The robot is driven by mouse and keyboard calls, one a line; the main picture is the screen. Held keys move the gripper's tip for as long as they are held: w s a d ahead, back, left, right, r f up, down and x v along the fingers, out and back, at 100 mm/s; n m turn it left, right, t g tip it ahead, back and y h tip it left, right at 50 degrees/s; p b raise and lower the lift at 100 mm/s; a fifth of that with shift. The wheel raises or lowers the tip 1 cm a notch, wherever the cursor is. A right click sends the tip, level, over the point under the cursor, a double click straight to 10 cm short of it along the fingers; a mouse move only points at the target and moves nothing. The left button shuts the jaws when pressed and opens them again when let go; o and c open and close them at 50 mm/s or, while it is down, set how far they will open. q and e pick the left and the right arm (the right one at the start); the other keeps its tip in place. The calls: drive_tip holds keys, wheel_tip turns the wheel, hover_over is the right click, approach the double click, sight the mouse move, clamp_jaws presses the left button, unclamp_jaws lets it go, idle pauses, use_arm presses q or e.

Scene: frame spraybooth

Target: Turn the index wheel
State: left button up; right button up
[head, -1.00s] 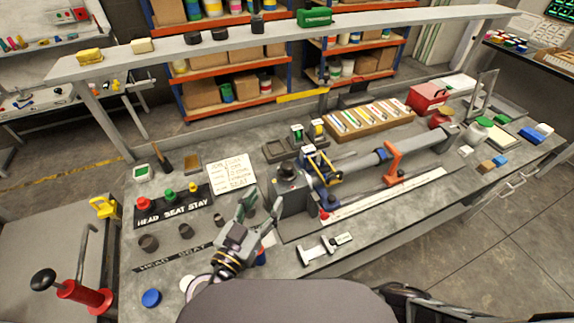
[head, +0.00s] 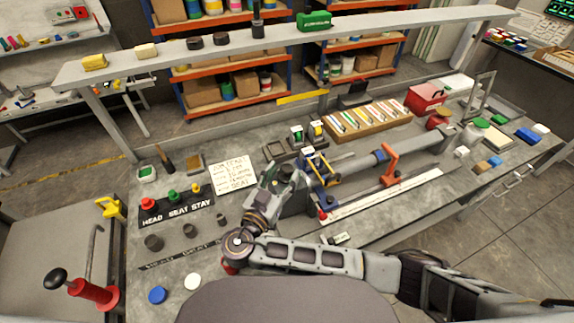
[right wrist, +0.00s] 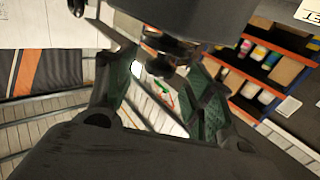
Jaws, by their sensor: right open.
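My right gripper (head: 282,177) is open at the headstock end of the bench fixture, its fingers pointing up and away over the grey headstock block (head: 292,203). The dark round knob on top of this block, which may be the index wheel, is mostly hidden behind the fingers. In the right wrist view both green-padded fingers of the right gripper (right wrist: 160,98) stand apart. A dark rounded part (right wrist: 160,62) shows between and beyond them; I cannot tell whether they touch it. My left gripper is not in view.
A grey tube (head: 360,162) with an orange clamp (head: 389,163) runs right from the block. A paper card (head: 232,173) lies left of it, near the HEAD SEAT STAY button panel (head: 176,208). A wooden tray (head: 365,122) stands behind. A shelf beam (head: 350,27) spans above the bench.

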sight(284, 173)
drive_tip(key=shift+p+x, duration=0.45)
drive_tip(key=shift+x, duration=1.25)
drive_tip(key=c, duration=1)
drive_tip(key=shift+f, duration=0.1)
